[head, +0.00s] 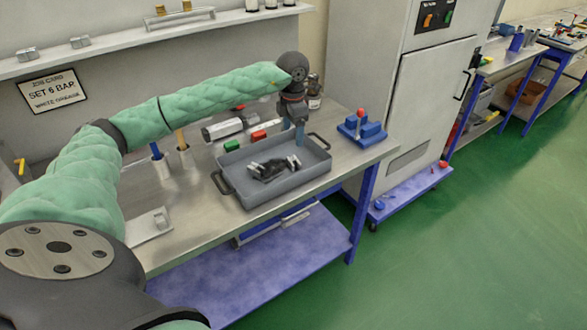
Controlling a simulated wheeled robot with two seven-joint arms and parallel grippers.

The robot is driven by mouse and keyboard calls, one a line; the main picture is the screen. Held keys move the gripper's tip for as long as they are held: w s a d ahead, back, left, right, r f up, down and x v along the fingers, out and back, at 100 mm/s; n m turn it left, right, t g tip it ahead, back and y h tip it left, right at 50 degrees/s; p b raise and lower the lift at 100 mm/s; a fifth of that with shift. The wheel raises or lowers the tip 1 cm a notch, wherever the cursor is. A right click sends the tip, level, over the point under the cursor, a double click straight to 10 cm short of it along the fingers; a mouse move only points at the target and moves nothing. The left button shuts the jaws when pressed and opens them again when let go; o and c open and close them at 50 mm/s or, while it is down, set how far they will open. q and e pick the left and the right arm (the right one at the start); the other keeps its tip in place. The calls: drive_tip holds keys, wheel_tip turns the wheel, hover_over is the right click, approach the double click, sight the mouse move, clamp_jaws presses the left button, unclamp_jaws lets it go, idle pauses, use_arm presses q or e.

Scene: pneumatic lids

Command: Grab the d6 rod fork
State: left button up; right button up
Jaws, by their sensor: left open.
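A grey tray (290,185) with a dark handle at each end stands on the workbench. Several small dark and silvery metal parts (272,168) lie together in its middle. They are too small to tell which is the d6 rod fork. My left gripper (293,134) points down near the far right part of the tray, to the right of the parts and apart from them. Its jaws are open and nothing shows between them. My right gripper is not in view.
A blue fixture (362,130) stands to the right. A shelf (120,38) runs above.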

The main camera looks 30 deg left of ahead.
sight(294, 160)
use_arm(q)
wheel_tip(294, 160, down, 3)
drive_tip(key=shift+f+b, duration=0.2)
drive_tip(key=shift+b, duration=0.8)
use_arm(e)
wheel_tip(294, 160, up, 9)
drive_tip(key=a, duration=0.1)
use_arm(q)
drive_tip(key=shift+f+p, duration=0.5)
drive_tip(key=shift+f, duration=0.6)
wheel_tip(294, 160, down, 4)
drive_tip(key=p, duration=0.2)
drive_tip(key=shift+f+p, duration=0.15)
drive_tip(key=shift+p, duration=0.25)
drive_tip(key=shift+f, duration=0.55)
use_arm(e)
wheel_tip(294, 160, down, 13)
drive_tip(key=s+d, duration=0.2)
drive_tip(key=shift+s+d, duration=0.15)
use_arm(q)
drive_tip(key=shift+w, duration=0.1)
drive_tip(key=c, duration=1.1)
